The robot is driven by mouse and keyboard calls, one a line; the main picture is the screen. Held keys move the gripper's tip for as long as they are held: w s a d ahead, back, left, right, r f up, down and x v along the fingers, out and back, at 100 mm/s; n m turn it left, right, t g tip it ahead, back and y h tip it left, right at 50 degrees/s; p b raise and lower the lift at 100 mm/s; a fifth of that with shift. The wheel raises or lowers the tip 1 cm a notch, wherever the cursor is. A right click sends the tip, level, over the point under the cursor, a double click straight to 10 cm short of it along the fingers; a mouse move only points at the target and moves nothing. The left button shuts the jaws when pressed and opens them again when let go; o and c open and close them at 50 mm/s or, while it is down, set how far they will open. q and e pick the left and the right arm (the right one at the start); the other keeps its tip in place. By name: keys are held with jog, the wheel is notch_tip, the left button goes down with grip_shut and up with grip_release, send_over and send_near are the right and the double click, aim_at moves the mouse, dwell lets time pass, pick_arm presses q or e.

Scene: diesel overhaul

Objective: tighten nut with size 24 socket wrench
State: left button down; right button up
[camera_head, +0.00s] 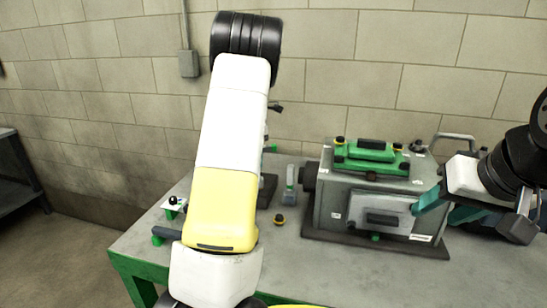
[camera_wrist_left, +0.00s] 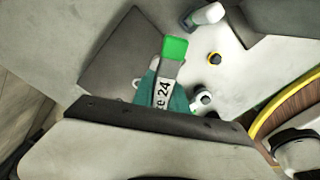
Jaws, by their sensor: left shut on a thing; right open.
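The size 24 socket wrench (camera_wrist_left: 174,50) shows in the left wrist view, with a green end and a white label whose visible part reads "e 24". My left gripper (camera_wrist_left: 163,92) has teal fingers on both sides of it and is shut on it. In the head view my left arm hides this gripper and the wrench. My right gripper (camera_head: 440,207) is open and empty, in front of the right side of the grey engine block (camera_head: 338,208). I cannot make out the nut in either view.
A green cover (camera_head: 371,157) sits on top of the engine. The left wrist view shows a dark mat (camera_wrist_left: 112,62) under the wrench. The table's (camera_head: 330,275) front is clear.

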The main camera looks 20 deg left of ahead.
pick_arm(q)
jog(key=m, duration=1.1)
jog(key=shift+m, duration=0.4)
jog(key=m, duration=0.9)
jog(key=shift+f+m, duration=0.1)
jog(key=shift+m, duration=0.3)
